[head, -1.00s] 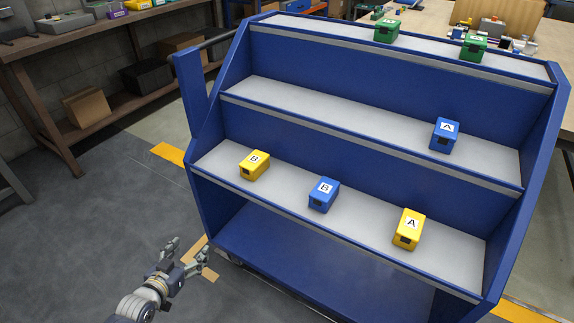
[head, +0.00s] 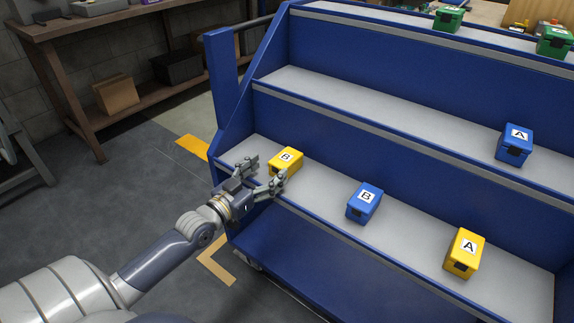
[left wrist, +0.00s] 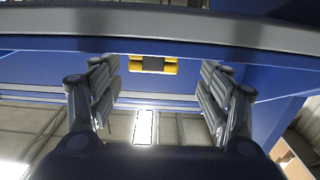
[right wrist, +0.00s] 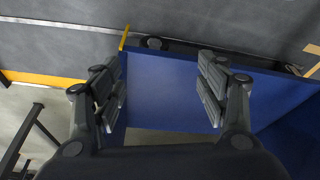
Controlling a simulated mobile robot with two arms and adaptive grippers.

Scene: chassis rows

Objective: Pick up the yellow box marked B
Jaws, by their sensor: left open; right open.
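The yellow box marked B (head: 287,160) sits at the left end of the lower grey shelf in the head view. My left gripper (head: 263,173) is open and empty at the shelf's front edge, just in front of that box. In the left wrist view the yellow box (left wrist: 170,66) shows beyond the open fingers (left wrist: 160,92), partly cut off by a grey edge band. The fingers do not touch it there. My right gripper (right wrist: 162,90) is open and empty in its wrist view, facing a blue panel and the floor; it is not in the head view.
A blue box marked B (head: 364,203) and a yellow box marked A (head: 464,253) stand further right on the same shelf (head: 410,235). A blue box marked A (head: 515,144) is one tier up. Green boxes (head: 448,18) stand on top. The blue side post (head: 222,90) rises at left.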

